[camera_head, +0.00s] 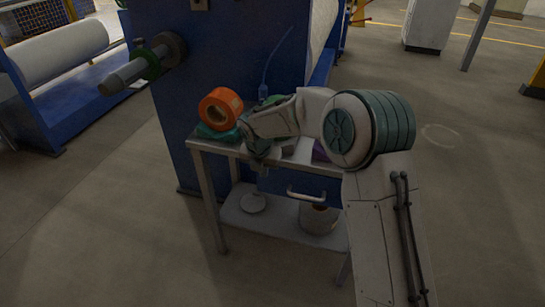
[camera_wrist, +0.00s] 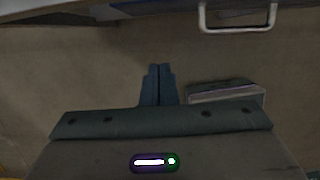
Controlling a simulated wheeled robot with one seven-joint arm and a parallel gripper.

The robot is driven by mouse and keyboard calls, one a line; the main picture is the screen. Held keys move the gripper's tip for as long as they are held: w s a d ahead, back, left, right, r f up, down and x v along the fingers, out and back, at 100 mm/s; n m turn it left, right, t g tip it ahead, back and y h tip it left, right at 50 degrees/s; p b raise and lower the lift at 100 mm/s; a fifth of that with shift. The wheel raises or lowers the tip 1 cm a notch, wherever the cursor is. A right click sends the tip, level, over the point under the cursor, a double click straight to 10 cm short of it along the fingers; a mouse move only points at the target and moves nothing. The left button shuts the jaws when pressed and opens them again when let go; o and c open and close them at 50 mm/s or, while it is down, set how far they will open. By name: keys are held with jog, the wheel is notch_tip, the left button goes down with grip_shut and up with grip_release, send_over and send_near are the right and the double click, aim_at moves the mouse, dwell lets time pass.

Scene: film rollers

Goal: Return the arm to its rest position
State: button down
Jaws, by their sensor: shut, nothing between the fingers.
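My arm reaches over a small metal cart (camera_head: 310,167) in the head view, with its white and teal links bent across the cart's top. My gripper (camera_head: 258,165) hangs near the cart's front edge, partly hard to make out there. In the wrist view the two dark fingers of my gripper (camera_wrist: 160,68) are together, with nothing between them. The fingers point toward bare brownish ground in that view, with the cart's edge and handle beyond.
An orange roll (camera_head: 220,108) lies on a green item (camera_head: 217,134) at the cart's left. A metal handle (camera_head: 306,197) juts from the cart's front; it also shows in the wrist view (camera_wrist: 238,29). A container (camera_head: 319,219) stands on the lower shelf. A blue machine (camera_head: 180,90) stands behind.

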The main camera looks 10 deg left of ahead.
jog(key=s+d+r+m+p, duration=0.1)
jog(key=s+d+r+m, duration=0.35)
jog(key=d+m, duration=0.2)
jog(key=s+d+r+m+h+p, duration=0.1)
jog(key=s+d+r+m, duration=0.2)
jog(key=d+r+m, duration=0.3)
jog(key=s+d+r+m+p, duration=0.1)
jog(key=s+d+r+m, duration=0.2)
jog(key=d+r+m, duration=0.4)
jog(key=s+d+r+m+p, duration=0.1)
jog(key=s+d+m, duration=0.5)
jog(key=s+m, duration=0.2)
jog(key=s+d+r+m+y+p, duration=0.1)
jog(key=s+d+m+p, duration=0.1)
jog(key=s+d+m, duration=0.3)
jog(key=s+m, duration=0.2)
jog(key=s, duration=0.2)
jog(key=shift+s+d+m, duration=0.35)
jog(key=shift+d, duration=0.05)
jog(key=shift+r, duration=0.1)
